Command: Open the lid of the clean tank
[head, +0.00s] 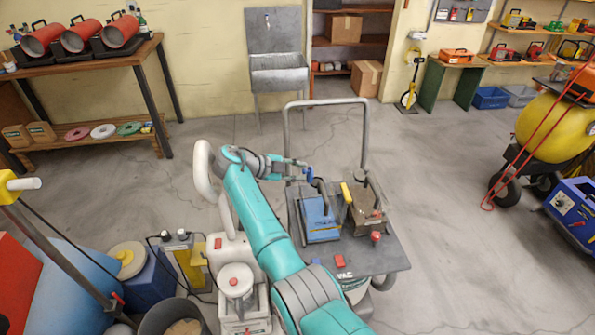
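Two tanks sit side by side on a dark cart (385,257) in the middle of the head view. The left tank (320,222) has a blue top with a dark upright handle or tube. The right tank (369,213) looks brownish and dirty, with a yellow piece (346,193) at its left edge. I cannot read a label, but the blue one looks like the clean tank; its lid looks shut. My gripper (308,173) is above and behind the blue tank, near its upright part. Whether it touches that part is unclear, and its fingers are too small to judge.
The cart's grey push handle (287,135) rises behind the tanks. A white machine (236,280) stands close left of my arm. A wall sink (279,73) is at the back. Open floor lies right of the cart, before a yellow compressor (552,128).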

